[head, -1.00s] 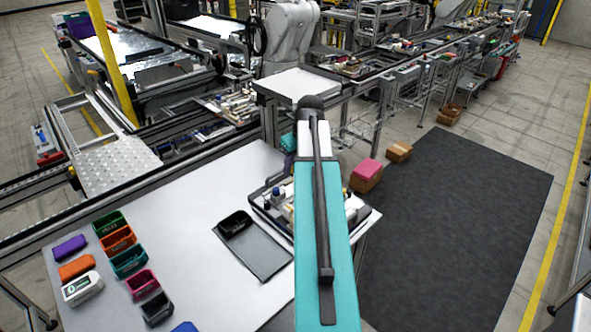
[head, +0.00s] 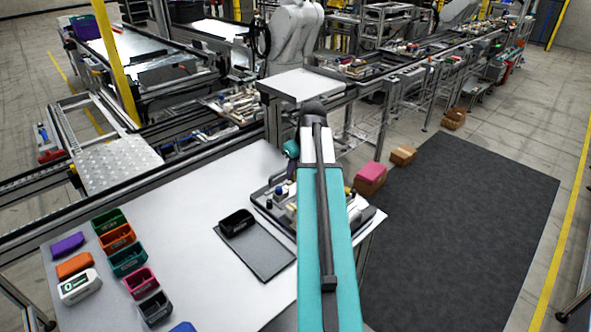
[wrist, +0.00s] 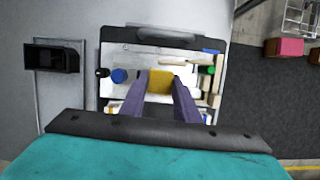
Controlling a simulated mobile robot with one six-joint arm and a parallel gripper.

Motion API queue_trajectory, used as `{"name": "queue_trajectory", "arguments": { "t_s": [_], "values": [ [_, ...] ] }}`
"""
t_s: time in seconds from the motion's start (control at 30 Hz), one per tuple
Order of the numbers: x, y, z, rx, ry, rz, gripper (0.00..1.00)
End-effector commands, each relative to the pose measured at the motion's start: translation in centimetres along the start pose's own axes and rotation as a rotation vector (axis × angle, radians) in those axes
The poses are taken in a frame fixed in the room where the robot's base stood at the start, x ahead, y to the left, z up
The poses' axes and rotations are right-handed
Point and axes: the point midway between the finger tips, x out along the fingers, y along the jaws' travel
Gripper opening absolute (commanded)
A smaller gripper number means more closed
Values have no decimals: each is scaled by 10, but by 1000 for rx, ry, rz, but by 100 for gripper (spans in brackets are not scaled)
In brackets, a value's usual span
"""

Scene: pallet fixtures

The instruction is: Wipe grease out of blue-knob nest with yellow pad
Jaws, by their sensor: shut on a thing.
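My gripper (wrist: 160,88) shows in the wrist view, its two purple fingers shut on the yellow pad (wrist: 160,79). The pad is above the pallet (wrist: 150,38), a dark-rimmed tray with a light plate and several fixtures. A blue knob (wrist: 119,75) is left of the pad, next to a black part. A green knob (wrist: 210,70) is at the right. I cannot make out the nest or any grease; the fingers and pad cover part of the plate. In the head view my arm hides the gripper and much of the pallet (head: 262,203).
A black bin (head: 237,222) stands on a grey mat (head: 262,258) left of the pallet. Several coloured bins, such as an orange one (head: 117,237), stand at the table's left. The white table (head: 190,215) is clear between them. Boxes (head: 370,178) lie on the floor at right.

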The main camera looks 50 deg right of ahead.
Motion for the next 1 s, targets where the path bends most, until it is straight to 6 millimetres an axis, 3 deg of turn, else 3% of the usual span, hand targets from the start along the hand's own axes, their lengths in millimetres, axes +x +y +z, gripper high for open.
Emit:
{"name": "queue_trajectory", "arguments": {
  "t_s": [0.5,1.0],
  "values": [
    [54,-1,-18,2,1,1,11],
    [52,-48,-16,9,1,-3,8]
  ]
}}
